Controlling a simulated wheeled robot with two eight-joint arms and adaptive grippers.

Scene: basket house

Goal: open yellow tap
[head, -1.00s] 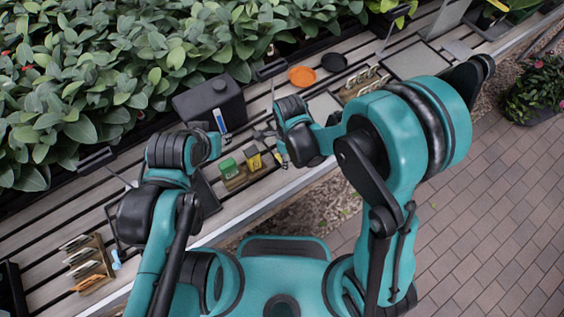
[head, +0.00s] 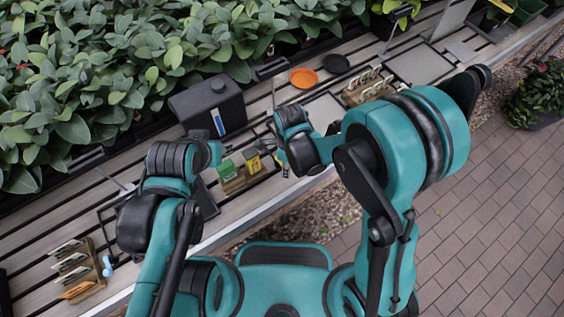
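A small yellow piece (head: 253,164), which I take for the yellow tap, stands on a wooden base on the slatted bench, right of a similar green piece (head: 227,170). Its shape is too small to read clearly, and its top looks partly covered. My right gripper (head: 264,146) is dark and just above and right of the yellow piece. I cannot tell whether it touches it or how far its fingers are apart. My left arm's wrist (head: 180,160) is left of the green piece. Its fingers are not clearly visible.
A black canister (head: 208,106) with a blue-and-white label stands behind the taps. An orange plate (head: 303,77) and a black plate (head: 336,63) lie farther back. Wooden racks stand at lower left (head: 78,270) and at right (head: 366,87). Dense plants (head: 110,70) line the back.

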